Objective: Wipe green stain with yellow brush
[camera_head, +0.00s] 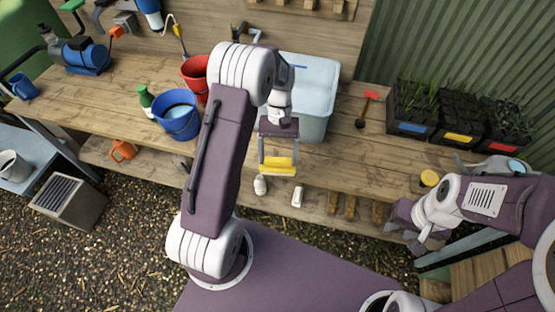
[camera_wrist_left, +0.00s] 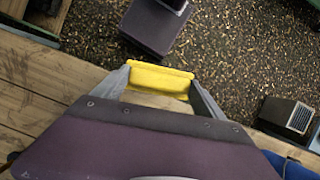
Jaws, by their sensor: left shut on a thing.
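The yellow brush (camera_head: 279,168) is between the fingers of my left gripper (camera_head: 278,162), above the front edge of the wooden bench (camera_head: 335,160). My left gripper is shut on it. In the left wrist view the yellow brush (camera_wrist_left: 160,78) spans the gap between the two grey fingers, with its yellow side facing the camera. My right gripper (camera_head: 416,228) is low at the right, in front of the bench, apart from the brush. Its finger opening is not clear. I see no green stain in either view; my left arm hides part of the bench.
A pale basin (camera_head: 318,75) stands behind my left gripper. A red bucket (camera_head: 194,72) and a blue bucket (camera_head: 178,122) stand left of my arm. A red-headed tool (camera_head: 371,96) lies right of the basin. Seedling trays (camera_head: 412,128) are further right. The bench's middle right is mostly clear.

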